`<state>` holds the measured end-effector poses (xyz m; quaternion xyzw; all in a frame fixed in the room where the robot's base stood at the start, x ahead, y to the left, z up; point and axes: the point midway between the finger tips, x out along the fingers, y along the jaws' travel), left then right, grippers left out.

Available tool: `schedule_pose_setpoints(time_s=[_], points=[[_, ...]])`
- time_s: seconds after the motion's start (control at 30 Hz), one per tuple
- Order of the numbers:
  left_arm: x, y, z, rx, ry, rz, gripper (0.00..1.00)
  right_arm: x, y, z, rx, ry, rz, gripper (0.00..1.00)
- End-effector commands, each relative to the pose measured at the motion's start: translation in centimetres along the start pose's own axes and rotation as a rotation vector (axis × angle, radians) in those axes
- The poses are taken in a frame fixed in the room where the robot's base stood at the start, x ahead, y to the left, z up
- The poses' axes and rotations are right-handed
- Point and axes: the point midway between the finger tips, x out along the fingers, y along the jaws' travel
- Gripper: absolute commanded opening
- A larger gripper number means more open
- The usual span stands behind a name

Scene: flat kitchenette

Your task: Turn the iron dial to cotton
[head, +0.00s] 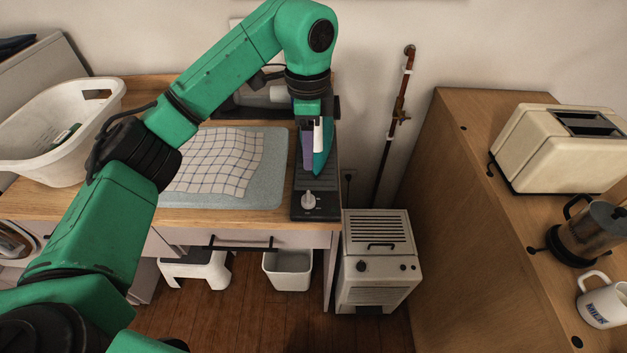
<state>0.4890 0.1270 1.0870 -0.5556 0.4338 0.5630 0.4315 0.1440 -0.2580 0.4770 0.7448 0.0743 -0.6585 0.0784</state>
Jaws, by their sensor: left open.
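The iron (323,156), with a teal part showing, is on a long dark base (330,183) at the right end of the wooden counter. A pale dial (308,199) sits at the front of this base, with small marks too fine to read. My left gripper (313,128) is open and points down over the iron, behind the dial and apart from it. The gripper and arm hide part of the iron and the back of the base. My right gripper is out of view.
A checked cloth (215,160) lies on a pale blue pad (268,168) left of the base. A white basket (55,135) stands at far left. A heater (377,262) stands right of the counter. A toaster (535,165) is on the right cabinet (440,140).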

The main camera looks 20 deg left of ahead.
Motion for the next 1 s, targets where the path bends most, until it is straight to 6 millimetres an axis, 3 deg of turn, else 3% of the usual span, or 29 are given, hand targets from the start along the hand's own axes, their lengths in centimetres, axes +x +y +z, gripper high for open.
schedule_pose_setpoints(time_s=[0.07,0.23,0.37,0.5,0.63,0.87,1.0], points=[[1.9,0.1,-0.1,0.002,0.001,0.006,0.54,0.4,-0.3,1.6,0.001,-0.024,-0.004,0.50],[5.9,0.1,0.0,0.002,-0.001,0.006,0.54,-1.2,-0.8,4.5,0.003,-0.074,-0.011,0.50],[9.3,0.1,0.0,0.002,0.000,0.006,0.54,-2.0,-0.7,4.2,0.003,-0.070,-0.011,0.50],[12.1,0.1,-0.1,0.002,0.002,0.004,0.54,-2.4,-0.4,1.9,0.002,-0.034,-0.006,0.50],[13.3,0.1,-0.1,0.003,0.003,0.001,0.54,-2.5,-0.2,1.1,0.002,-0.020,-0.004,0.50],[13.5,0.1,-0.1,0.003,0.003,0.000,0.54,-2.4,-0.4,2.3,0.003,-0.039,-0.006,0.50],[13.4,0.1,-0.1,0.003,0.004,0.000,0.01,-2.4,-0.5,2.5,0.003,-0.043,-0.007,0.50]])
